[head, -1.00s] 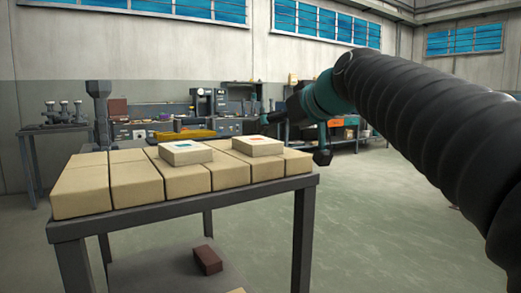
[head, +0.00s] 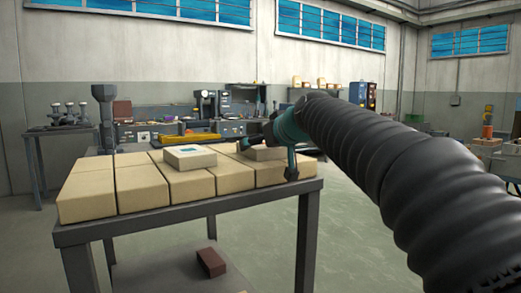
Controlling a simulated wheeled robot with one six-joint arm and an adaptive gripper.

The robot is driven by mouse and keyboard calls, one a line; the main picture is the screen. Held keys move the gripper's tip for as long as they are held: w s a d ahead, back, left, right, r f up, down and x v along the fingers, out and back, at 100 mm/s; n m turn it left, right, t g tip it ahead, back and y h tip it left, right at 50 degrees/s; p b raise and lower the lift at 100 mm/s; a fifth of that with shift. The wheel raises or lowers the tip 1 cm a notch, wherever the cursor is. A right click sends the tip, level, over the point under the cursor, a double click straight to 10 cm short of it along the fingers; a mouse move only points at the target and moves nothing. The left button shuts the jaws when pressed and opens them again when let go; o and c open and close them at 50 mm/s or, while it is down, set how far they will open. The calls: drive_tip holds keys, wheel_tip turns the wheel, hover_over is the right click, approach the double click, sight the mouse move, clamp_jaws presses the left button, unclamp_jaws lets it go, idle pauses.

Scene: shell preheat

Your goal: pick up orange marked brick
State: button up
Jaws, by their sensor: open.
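The orange marked brick (head: 262,154) is the right one of two pale bricks lying on top of the layer of large tan blocks. My arm's end now hides its top, so its orange mark does not show. My gripper (head: 268,157) is open, with one finger showing at the brick's left far side and the other at its right near side. I cannot tell whether either finger touches it.
The tan blocks (head: 87,195) cover a dark metal table (head: 190,216). A dark red brick (head: 211,263) lies on its lower shelf. A workbench with tools (head: 150,133) stands along the back wall. Open floor (head: 365,230) lies to the right of the table.

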drive_tip(key=shift+x, duration=0.95)
drive_tip(key=shift+r, duration=0.15)
drive_tip(key=c, duration=1.2)
